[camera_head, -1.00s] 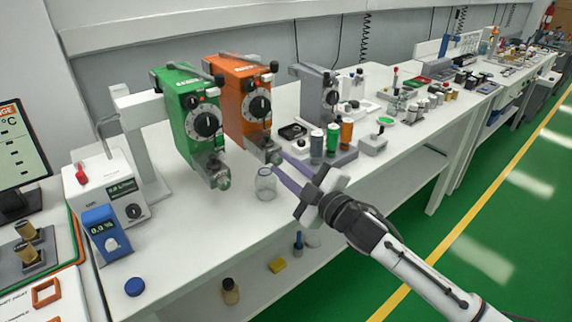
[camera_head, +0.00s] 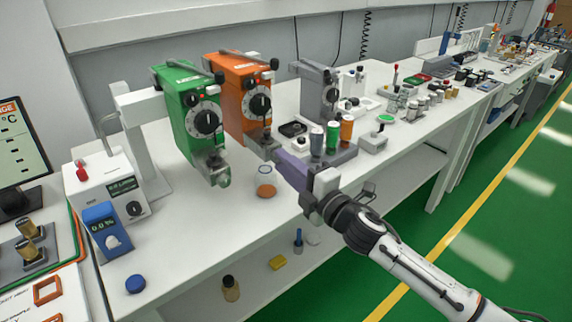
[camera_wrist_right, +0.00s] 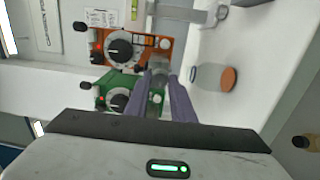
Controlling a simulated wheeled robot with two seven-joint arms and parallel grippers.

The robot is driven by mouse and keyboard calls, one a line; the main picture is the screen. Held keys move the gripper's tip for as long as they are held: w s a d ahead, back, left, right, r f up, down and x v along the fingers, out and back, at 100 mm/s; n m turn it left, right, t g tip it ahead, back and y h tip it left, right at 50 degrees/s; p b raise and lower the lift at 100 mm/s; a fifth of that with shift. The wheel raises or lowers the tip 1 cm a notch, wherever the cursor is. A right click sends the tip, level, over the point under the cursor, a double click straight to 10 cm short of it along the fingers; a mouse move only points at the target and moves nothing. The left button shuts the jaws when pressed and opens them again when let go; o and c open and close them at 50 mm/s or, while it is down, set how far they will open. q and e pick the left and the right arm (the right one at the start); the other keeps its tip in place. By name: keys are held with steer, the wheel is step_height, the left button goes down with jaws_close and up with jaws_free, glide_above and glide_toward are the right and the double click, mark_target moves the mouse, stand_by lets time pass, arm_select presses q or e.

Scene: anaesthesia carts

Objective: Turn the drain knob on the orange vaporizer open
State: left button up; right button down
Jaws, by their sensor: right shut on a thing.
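The orange vaporizer (camera_head: 243,100) stands behind the bench's front edge, right of the green vaporizer (camera_head: 188,115). It also shows in the right wrist view (camera_wrist_right: 152,50). My right gripper (camera_head: 281,158) reaches its lower front end. Its purple fingers are shut on the drain knob (camera_wrist_right: 160,68), which is mostly hidden between the fingertips. A clear glass jar (camera_head: 265,176) stands on the bench beneath, with orange liquid at its bottom; it also shows in the wrist view (camera_wrist_right: 212,78). My left gripper is not in view.
A white box with a blue meter (camera_head: 102,228) stands at the left. Several coloured bottles in a rack (camera_head: 332,142) and a grey vaporizer (camera_head: 318,90) are just right of my gripper. The bench front around the jar is clear.

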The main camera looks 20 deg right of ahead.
stand_by(0.4)
steer(key=c, duration=1.5)
jaws_free()
steer(key=b+v, duration=0.1)
steer(key=v, duration=0.9)
steer(key=shift+s+f+b, duration=0.1)
steer(key=shift+s+b, duration=0.05)
steer(key=shift+b, duration=0.2)
steer(key=shift+f, duration=0.15)
